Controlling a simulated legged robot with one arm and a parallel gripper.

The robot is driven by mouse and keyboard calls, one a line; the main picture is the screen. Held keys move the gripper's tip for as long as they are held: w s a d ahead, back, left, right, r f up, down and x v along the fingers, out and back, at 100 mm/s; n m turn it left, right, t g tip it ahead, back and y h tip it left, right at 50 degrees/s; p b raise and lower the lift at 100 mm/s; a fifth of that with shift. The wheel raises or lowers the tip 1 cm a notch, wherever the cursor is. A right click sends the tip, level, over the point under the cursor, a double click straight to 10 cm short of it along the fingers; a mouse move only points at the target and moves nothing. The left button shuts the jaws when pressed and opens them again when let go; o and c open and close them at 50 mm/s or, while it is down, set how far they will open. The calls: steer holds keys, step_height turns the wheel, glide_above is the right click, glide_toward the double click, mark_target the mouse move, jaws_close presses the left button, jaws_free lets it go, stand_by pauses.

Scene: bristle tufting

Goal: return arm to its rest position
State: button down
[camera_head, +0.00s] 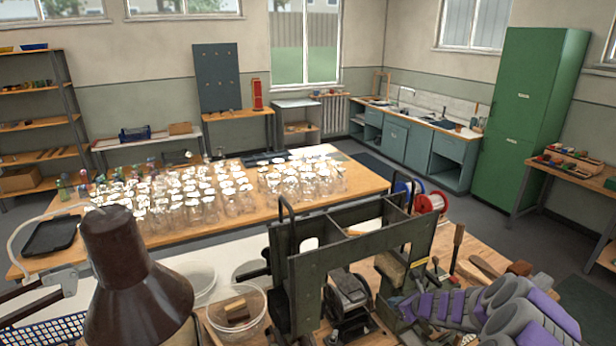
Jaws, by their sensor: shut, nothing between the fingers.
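My arm, grey with purple panels, reaches in from the lower right corner. Its end, my gripper (406,306), is low over the workbench, just right of the dark green tufting machine (350,262). The gripper looks shut, with nothing seen in it. The fingertips are small and partly lost against the clutter behind, so I cannot tell whether they touch the machine or the bench.
The workbench (470,236) holds the machine, a clear bowl (222,318) with wood blocks, wooden-handled tools (456,247) and red spools (430,202). A brown lamp (135,275) stands at the left front. Behind, a table (362,180) carries many glass jars.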

steer(key=s+a+r+n+g+y+b, duration=0.1)
steer(key=s+a+r+n+y, duration=0.1)
steer(key=a+r+n, duration=0.45)
steer(key=s+a+r+n+g+y+b, duration=0.1)
steer(key=s+a+r+n+y, duration=0.2)
steer(key=a, duration=0.7)
steer(key=s+a+r+n+g+b, duration=0.1)
steer(key=s+a+r+n+g, duration=0.4)
steer(key=s+a+n, duration=0.45)
steer(key=s+a+n+g+h+b, duration=0.3)
steer(key=s+n, duration=0.4)
steer(key=s, duration=1.2)
steer(key=s+d+n+h, duration=0.2)
steer(key=s+d+h, duration=0.1)
steer(key=s+d, duration=0.2)
steer(key=s+d+f+n+g+h+b, duration=0.1)
steer(key=s+d+n+h, duration=0.1)
steer(key=s+d, duration=0.3)
steer(key=s+h, duration=0.1)
steer(key=s, duration=0.3)
steer(key=shift+s+n, duration=0.3)
steer(key=shift+s, duration=0.05)
steer(key=shift+a+f, duration=0.1)
steer(key=shift+a, duration=0.05)
